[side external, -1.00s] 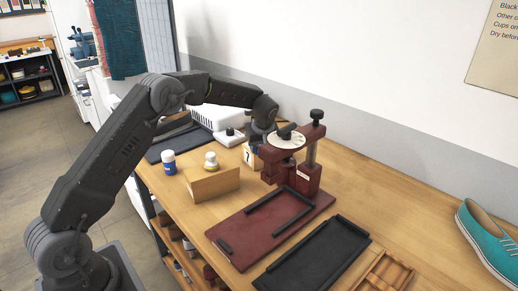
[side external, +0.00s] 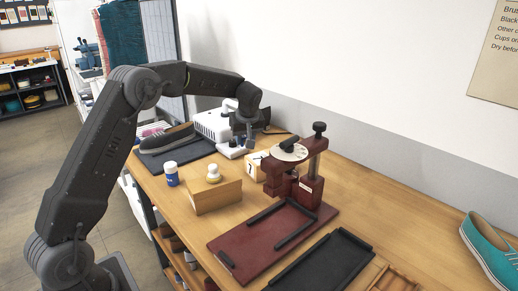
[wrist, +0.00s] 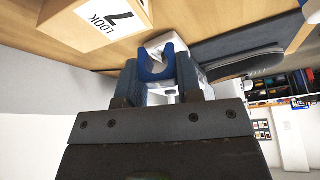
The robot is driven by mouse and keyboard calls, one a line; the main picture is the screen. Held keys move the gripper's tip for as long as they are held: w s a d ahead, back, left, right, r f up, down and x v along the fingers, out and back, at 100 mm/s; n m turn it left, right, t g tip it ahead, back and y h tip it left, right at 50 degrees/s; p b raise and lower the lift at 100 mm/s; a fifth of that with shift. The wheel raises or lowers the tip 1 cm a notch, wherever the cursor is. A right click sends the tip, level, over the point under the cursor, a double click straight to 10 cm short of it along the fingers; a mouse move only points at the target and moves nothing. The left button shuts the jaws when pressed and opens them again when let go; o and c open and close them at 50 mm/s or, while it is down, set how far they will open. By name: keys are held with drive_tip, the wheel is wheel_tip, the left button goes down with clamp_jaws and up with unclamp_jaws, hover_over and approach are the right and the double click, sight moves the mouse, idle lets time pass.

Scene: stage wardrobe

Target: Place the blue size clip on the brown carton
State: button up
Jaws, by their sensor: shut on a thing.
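The blue size clip (wrist: 157,66) is a small U-shaped piece, held between the two dark blue fingers of my gripper (wrist: 158,85) in the wrist view. In the side view my gripper (side external: 248,132) is raised near the white machine at the back; the clip is too small to make out there. A tan-brown carton (side external: 254,168) with a white "7" label stands just left of the dark red press. It also shows in the wrist view (wrist: 62,28), labelled "LOOK 7", apart from the clip. Its top looks clear in the side view.
The dark red press (side external: 288,165) stands right of the carton. A wooden block (side external: 214,196) with a white-topped piece on it and a blue-and-white bottle (side external: 171,174) are in front. A white machine (side external: 211,124) and a grey shoe (side external: 170,138) on a dark mat lie behind.

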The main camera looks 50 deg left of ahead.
drive_tip(key=s+a+r, duration=0.4)
drive_tip(key=a, duration=0.1)
drive_tip(key=m+t, duration=0.2)
drive_tip(key=m, duration=0.3)
hover_over(256, 159)
drive_tip(key=s, duration=0.1)
drive_tip(key=shift+h, duration=0.4)
drive_tip(key=f, duration=0.4)
drive_tip(key=d+f, duration=0.1)
drive_tip(key=f, duration=0.2)
drive_tip(key=shift+f, duration=2)
drive_tip(key=shift+f, duration=0.15)
drive_tip(key=o, duration=0.9)
drive_tip(key=shift+o, duration=0.2)
